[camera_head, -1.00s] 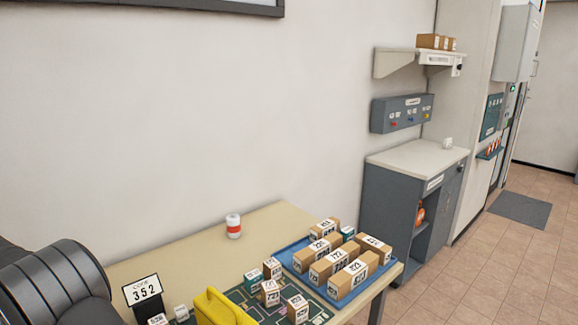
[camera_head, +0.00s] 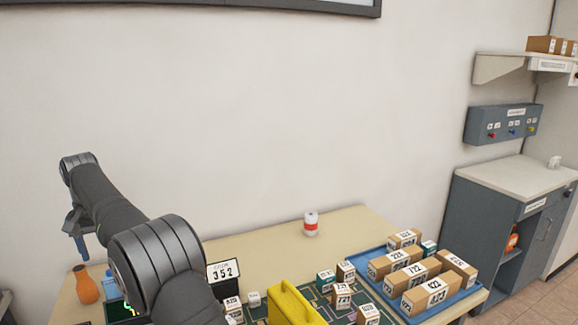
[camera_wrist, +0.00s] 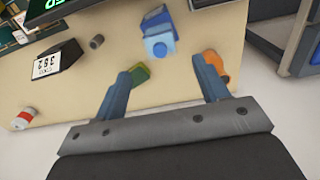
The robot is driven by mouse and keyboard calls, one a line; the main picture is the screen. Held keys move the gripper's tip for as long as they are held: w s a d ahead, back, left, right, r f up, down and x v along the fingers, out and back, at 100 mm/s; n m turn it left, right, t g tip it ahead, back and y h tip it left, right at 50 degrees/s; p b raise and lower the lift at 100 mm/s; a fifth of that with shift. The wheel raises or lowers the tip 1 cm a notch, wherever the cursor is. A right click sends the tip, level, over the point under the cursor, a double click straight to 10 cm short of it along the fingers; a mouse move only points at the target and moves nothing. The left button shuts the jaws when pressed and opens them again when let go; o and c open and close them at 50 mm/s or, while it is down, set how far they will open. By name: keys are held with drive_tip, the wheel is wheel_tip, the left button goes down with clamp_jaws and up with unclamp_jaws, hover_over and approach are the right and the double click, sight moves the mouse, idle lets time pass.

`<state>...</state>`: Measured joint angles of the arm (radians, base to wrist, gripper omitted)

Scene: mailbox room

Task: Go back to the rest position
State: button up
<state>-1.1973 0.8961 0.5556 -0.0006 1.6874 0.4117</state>
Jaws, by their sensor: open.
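My gripper (camera_wrist: 162,90) is open and empty in the wrist view, with its two blue fingers apart above the table. In the head view, my gripper (camera_head: 78,240) hangs at the left, above the table's left end, beside the wall. An orange vase (camera_wrist: 214,64) is partly hidden by the right finger, and a green item (camera_wrist: 138,74) lies by the left finger. No object touches the inside of the fingers.
The table (camera_head: 350,222) holds a blue tray (camera_head: 462,297) of numbered boxes, a yellow object (camera_head: 292,303), a code 352 sign (camera_head: 223,271) and a red-and-white can (camera_head: 310,224). A grey cabinet (camera_head: 490,225) stands at the right. The air above the table is clear.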

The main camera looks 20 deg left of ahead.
wheel_tip(320, 180, down, 12)
drive_tip(key=shift+r, duration=0.1)
drive_tip(key=r, duration=0.5)
drive_tip(key=shift+w+d+r, duration=0.1)
drive_tip(key=shift+w+d, duration=0.15)
drive_tip(key=shift+w, duration=0.05)
drive_tip(key=w+d+r, duration=0.7)
drive_tip(key=d+r, duration=0.3)
drive_tip(key=r, duration=0.2)
drive_tip(key=s+d, duration=0.2)
drive_tip(key=d, duration=1.1)
drive_tip(key=s+d+n, duration=0.1)
drive_tip(key=s+d, duration=0.1)
drive_tip(key=d, duration=1.1)
drive_tip(key=shift+d+r, duration=0.15)
drive_tip(key=shift+r, duration=0.2)
drive_tip(key=shift+s, duration=0.1)
